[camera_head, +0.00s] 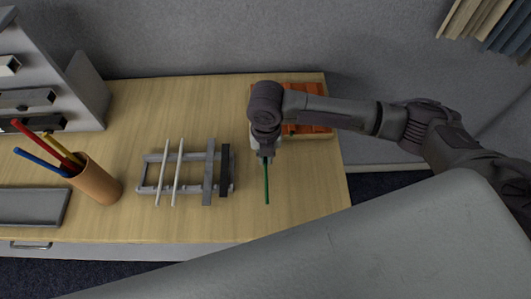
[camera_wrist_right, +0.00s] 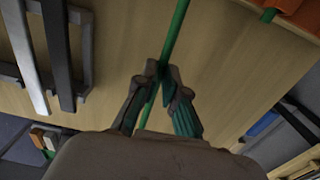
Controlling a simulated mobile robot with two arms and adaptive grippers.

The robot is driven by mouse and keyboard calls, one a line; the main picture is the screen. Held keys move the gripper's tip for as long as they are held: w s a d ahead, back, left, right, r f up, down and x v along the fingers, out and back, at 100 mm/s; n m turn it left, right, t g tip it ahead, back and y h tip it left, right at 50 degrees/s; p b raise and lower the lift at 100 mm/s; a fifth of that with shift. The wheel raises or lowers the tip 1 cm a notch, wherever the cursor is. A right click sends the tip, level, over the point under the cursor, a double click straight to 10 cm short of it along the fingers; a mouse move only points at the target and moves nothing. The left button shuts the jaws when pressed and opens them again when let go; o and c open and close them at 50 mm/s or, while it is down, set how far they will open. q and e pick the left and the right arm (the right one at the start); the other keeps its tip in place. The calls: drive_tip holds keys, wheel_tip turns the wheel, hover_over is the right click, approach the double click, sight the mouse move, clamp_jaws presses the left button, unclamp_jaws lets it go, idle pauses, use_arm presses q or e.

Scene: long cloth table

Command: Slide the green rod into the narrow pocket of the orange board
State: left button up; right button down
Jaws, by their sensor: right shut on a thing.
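My right gripper (camera_head: 265,155) is shut on the green rod (camera_head: 267,184), above the wooden table. The rod extends from the fingers toward the table's front edge in the head view. In the right wrist view the rod (camera_wrist_right: 177,32) passes between the closed fingertips (camera_wrist_right: 163,74) and shows on both sides of them. The orange board (camera_head: 305,128) lies at the back right of the table, apart from the rod and partly hidden by my right arm. Its corner shows at top right in the wrist view (camera_wrist_right: 298,12). I cannot make out its narrow pocket. My left gripper is out of view.
A grey rack (camera_head: 151,188) carrying white rods, a grey bar and a black bar (camera_head: 225,171) stands left of the green rod. A brown cup (camera_head: 98,181) of coloured sticks and a grey tray (camera_head: 32,207) are farther left. Bare table (camera_head: 305,185) lies in front of the board.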

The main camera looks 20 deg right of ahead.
idle(0.7)
drive_tip(key=shift+p, duration=0.4)
drive_tip(key=shift+w+d+b, duration=0.35)
drive_tip(key=shift+w, duration=0.95)
drive_tip(key=shift+w+d+b, duration=0.3)
drive_tip(key=shift+w+d, duration=0.1)
drive_tip(key=shift+w, duration=0.85)
drive_tip(key=shift+w+d+b, duration=0.35)
drive_tip(key=shift+w, duration=0.95)
drive_tip(key=shift+s+r, duration=0.1)
drive_tip(key=shift+s, duration=0.05)
drive_tip(key=shift+s+p, duration=0.1)
drive_tip(key=shift+p, duration=0.25)
drive_tip(key=shift+s+a+p, duration=0.2)
drive_tip(key=shift+s+p, duration=0.35)
drive_tip(key=shift+s, duration=0.1)
drive_tip(key=shift+s+a+p, duration=0.2)
drive_tip(key=shift+s+p, duration=0.35)
drive_tip(key=shift+s, duration=0.1)
drive_tip(key=shift+s+a+p, duration=0.3)
drive_tip(key=shift+s+p, duration=0.4)
drive_tip(key=shift+s, duration=0.25)
drive_tip(key=shift+s+a+p, duration=0.3)
drive_tip(key=shift+s+p, duration=0.35)
drive_tip(key=shift+s, duration=0.3)
drive_tip(key=shift+p, duration=0.6)
